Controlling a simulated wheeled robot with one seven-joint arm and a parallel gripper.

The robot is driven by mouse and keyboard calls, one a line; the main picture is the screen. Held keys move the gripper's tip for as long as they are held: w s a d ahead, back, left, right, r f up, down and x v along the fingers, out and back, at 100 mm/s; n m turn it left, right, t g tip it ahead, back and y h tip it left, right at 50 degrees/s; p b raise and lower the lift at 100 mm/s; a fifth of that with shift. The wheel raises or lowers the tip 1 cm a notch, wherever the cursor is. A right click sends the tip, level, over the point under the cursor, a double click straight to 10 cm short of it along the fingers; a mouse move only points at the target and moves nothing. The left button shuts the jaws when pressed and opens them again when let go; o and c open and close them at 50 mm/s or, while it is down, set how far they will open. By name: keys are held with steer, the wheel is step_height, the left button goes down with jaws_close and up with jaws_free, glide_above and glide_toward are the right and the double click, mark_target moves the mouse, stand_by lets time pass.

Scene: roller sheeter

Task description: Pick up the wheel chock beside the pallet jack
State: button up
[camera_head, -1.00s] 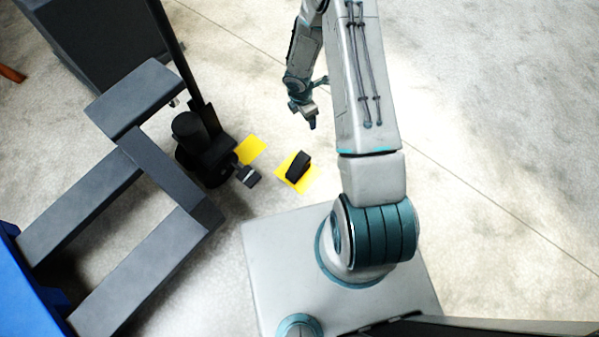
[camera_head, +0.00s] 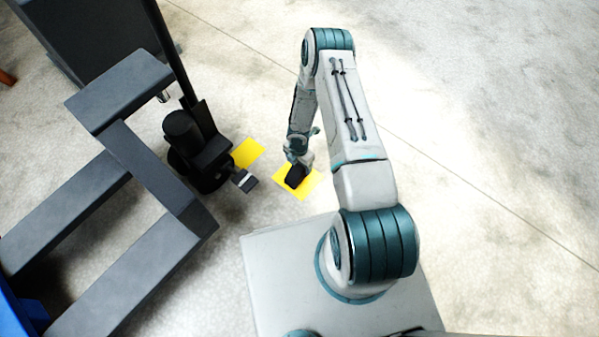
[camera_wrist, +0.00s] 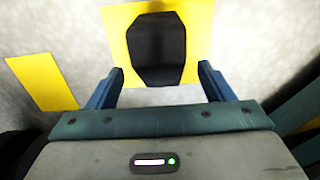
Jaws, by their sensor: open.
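The black wheel chock (camera_head: 296,176) lies on a yellow floor square (camera_head: 303,190) to the right of the dark pallet jack (camera_head: 150,165). My gripper (camera_head: 299,163) is right above the chock in the head view and partly hides it. In the wrist view the chock (camera_wrist: 157,48) is ahead of the open blue fingers of my gripper (camera_wrist: 160,78), roughly centred between them. The jaws hold nothing. I cannot tell the exact height left between fingertips and chock.
A second yellow floor patch (camera_head: 248,152) lies between the chock and the pallet jack's base; a yellow patch also shows at the left in the wrist view (camera_wrist: 42,80). A large dark box (camera_head: 95,35) stands at the upper left. The floor to the right is clear.

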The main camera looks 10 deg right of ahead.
mark_target(299, 168)
step_height(299, 168, down, 5)
steer(key=b, duration=0.3)
steer(key=shift+w+d+f, duration=0.1)
steer(key=shift+w+f, duration=0.05)
steer(key=shift+f, duration=0.05)
steer(key=shift+r, duration=0.1)
steer(key=c, duration=1.4)
